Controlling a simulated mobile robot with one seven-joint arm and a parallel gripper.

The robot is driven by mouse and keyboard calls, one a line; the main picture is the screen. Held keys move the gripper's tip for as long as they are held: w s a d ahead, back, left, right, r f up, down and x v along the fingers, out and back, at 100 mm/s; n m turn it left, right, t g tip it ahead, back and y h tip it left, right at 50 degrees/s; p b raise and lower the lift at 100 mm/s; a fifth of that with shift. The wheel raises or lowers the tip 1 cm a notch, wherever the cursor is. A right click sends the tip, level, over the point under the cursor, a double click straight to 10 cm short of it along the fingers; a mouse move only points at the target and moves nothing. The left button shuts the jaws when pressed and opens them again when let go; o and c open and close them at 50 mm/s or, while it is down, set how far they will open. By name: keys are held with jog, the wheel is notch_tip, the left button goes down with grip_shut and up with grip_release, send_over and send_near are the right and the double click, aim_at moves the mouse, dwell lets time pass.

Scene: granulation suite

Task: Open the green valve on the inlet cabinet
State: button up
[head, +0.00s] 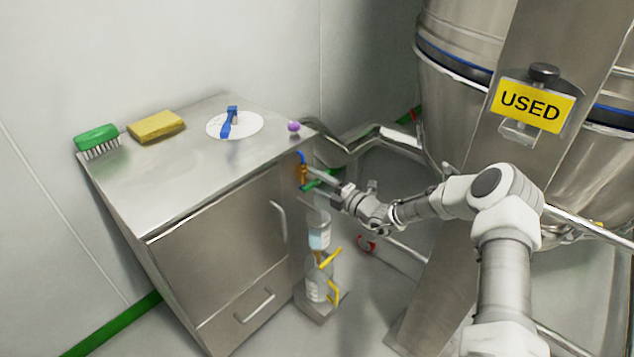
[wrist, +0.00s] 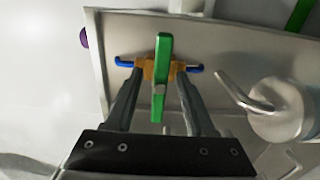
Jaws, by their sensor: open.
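The green valve (head: 318,184) is on the right side of the steel inlet cabinet (head: 215,262). In the wrist view its long green lever (wrist: 163,50) stands upright in the picture, across the line of the orange body (wrist: 149,70) and the two blue tube ends. My gripper (head: 312,174) is at the valve. In the wrist view my gripper (wrist: 161,74) is open, with one finger on each side of the lever and its tips by the orange body. Gaps show between the lever and both fingers; whether the tips touch the body I cannot tell.
A green brush (head: 97,138), a yellow sponge (head: 156,126), a white disc (head: 248,127) with a blue tool, and a purple ball (head: 293,126) lie on the cabinet top. Bottles (head: 319,235) stand below the valve. A large steel vessel (head: 455,95) and pipes are at the right.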

grip_shut()
jog(key=shift+n, duration=0.4)
jog(key=n+p, duration=0.1)
jog(key=n, duration=0.2)
jog(key=shift+r, duration=0.1)
jog(key=n+p, duration=0.1)
jog(key=n, duration=0.4)
jog(key=shift+p, duration=0.35)
jog(key=n, duration=0.5)
jog(key=shift+p, duration=0.4)
jog(key=n, duration=0.4)
jog(key=shift+p, duration=0.3)
grip_release()
